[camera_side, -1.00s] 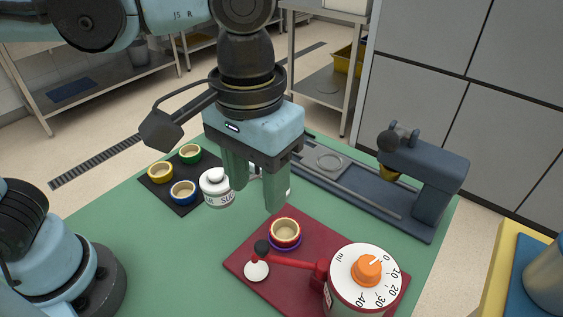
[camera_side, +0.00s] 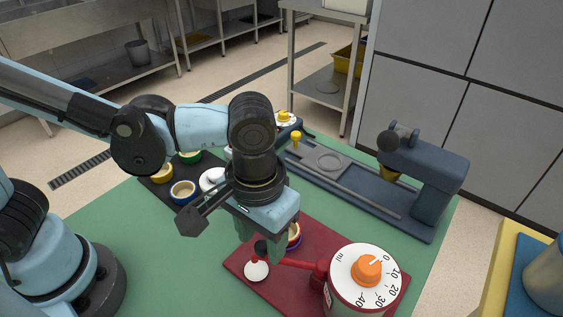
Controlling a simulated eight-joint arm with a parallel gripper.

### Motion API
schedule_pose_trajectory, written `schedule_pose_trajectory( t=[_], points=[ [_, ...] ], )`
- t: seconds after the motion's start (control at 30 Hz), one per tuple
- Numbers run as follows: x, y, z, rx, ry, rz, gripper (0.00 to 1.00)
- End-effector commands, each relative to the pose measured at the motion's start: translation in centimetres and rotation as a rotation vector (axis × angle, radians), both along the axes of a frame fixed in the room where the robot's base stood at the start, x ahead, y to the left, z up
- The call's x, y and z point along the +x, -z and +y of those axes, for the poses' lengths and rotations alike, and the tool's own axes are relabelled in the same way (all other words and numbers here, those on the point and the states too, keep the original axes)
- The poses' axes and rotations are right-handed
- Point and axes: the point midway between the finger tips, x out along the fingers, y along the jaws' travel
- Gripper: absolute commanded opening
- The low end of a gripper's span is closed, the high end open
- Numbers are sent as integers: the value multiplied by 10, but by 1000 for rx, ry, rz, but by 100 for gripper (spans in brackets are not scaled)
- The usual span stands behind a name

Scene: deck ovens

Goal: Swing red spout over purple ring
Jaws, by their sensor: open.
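The red spout (camera_side: 298,263) reaches left from the white dispenser (camera_side: 363,281) with its orange dial. The purple ring (camera_side: 294,246) is on the red base board (camera_side: 240,265) behind the spout, mostly hidden by my gripper. A cream cup (camera_side: 295,232) with an orange-brown rim stands in it, partly hidden. My gripper (camera_side: 258,248) is open and low over the board, close behind the spout's tip. Its fingers are partly hidden, and I cannot tell whether they touch the spout.
A dark tray (camera_side: 157,183) behind my gripper holds cups in yellow, blue (camera_side: 183,191) and green rings, near a white lidded jar (camera_side: 211,179). A blue-grey press (camera_side: 437,190) with a rail stands at the back right. The green mat (camera_side: 160,265) is clear at front left.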

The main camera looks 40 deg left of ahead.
Motion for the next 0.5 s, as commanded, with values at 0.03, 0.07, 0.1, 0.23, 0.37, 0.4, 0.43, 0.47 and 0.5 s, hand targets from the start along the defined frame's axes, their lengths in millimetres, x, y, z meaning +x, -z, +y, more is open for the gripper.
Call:
schedule_pose_trajectory(
  t=[0.03, 0.07, 0.1, 0.23, 0.37, 0.4, 0.43, 0.47, 0.5],
  points=[
    [0, 3, 0, 0, 0, 0, 50],
    [0, 4, 0, 0, 0, 0, 50],
    [0, 5, 0, 0, 0, 0, 50],
    [0, 6, 0, 0, 0, 0, 50],
    [0, 6, 0, 0, 0, 0, 50],
    [0, 6, 0, 0, 0, 0, 50],
    [0, 6, 0, 0, 0, 0, 47],
    [0, 6, 0, 0, 0, 0, 43],
    [0, 6, 0, 0, 0, 0, 36]
  ],
)
